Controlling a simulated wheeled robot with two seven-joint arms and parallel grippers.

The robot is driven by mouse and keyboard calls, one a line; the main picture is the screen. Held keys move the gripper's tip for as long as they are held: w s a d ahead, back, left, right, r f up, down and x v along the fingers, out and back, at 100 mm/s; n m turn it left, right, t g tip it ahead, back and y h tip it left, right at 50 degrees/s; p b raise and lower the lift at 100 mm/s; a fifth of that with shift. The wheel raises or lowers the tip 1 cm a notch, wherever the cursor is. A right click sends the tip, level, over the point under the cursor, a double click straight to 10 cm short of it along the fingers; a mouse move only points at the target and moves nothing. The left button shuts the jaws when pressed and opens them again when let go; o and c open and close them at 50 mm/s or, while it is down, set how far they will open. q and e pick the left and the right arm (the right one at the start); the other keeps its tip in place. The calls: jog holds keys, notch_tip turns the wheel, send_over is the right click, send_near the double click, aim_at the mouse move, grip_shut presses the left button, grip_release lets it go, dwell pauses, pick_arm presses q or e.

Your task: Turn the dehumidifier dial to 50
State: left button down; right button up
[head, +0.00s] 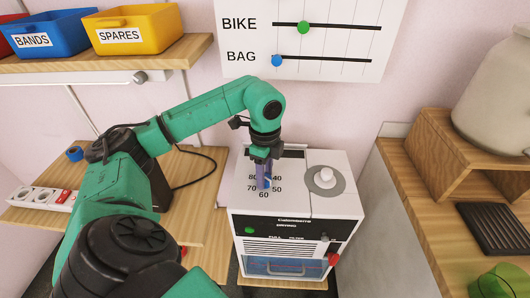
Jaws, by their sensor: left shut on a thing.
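The dehumidifier (300,207) is a white box standing below the wall board, with a printed scale on its top reading 80, 70, 60, 50 and 40. My left gripper (265,184) points down over the middle of that scale and is shut on the dial. The dial is mostly hidden by the fingers, so I cannot tell which number it points to. The numbers 50 and 40 show just right of the fingers, 60 below them, 70 and 80 to the left. My right gripper is not in view.
A round white knob (325,177) on a grey disc sits right of the scale. A wooden shelf with a blue bin (52,36) and a yellow bin (134,30) is at upper left. A power strip (42,200) lies on the left bench. A wooden counter (408,190) stands right.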

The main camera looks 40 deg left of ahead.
pick_arm(q)
jog(key=shift+w+a+r+n, duration=0.1)
jog(key=shift+r+n, duration=0.05)
jog(key=shift+n, duration=0.35)
jog(key=shift+c, duration=2.1)
grip_release()
jog(key=shift+o, duration=0.3)
